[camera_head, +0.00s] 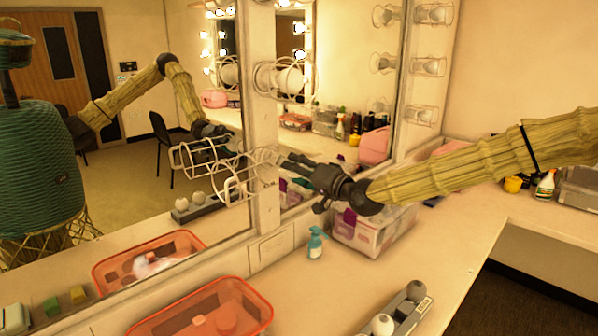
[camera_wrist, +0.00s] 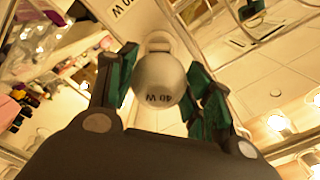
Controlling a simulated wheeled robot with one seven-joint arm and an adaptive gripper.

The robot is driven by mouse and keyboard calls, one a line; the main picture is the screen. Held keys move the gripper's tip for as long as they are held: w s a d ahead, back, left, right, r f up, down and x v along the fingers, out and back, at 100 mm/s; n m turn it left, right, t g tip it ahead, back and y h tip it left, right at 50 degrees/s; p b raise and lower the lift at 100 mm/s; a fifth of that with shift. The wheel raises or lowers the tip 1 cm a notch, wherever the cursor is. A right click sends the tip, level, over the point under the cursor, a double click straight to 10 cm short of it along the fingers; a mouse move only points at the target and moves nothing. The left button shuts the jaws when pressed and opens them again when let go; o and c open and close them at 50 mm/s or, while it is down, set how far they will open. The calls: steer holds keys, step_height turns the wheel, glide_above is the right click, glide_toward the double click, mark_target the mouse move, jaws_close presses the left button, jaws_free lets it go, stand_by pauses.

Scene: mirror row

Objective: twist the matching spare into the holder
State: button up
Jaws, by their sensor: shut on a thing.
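My gripper (camera_head: 284,160) reaches in front of the post between the mirrors. In the wrist view its teal fingers are shut around a pale round bulb (camera_wrist: 158,80) marked "40 W". Behind the bulb is a pale round collar (camera_wrist: 158,42), probably the holder; I cannot tell whether the bulb is seated in it. A label ending in "0 W" (camera_wrist: 122,8) is on the post beside it. A wire cage (camera_head: 240,183) surrounds this spot.
An orange bin (camera_head: 180,321), a blue spray bottle (camera_head: 316,243) and a clear box (camera_head: 372,235) stand on the counter. Other caged lamps (camera_head: 285,80) line the posts. Mirrors behind repeat my arm and the counter items. The counter's middle is clear.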

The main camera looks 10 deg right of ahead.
steer(key=shift+x, duration=0.95)
stand_by(1.1)
steer(key=m+b, duration=0.1)
steer(key=m, duration=0.2)
steer(key=shift+m, duration=0.9)
steer(key=shift+m+b, duration=0.6)
steer(key=shift+m, duration=0.3)
steer(key=shift+m+b, duration=0.4)
steer(key=shift+m, duration=0.3)
steer(key=shift+r+m+b, duration=0.1)
steer(key=shift+m+b, duration=1)
steer(key=shift+m, duration=0.6)
steer(key=o, duration=0.9)
steer(key=shift+o, duration=0.2)
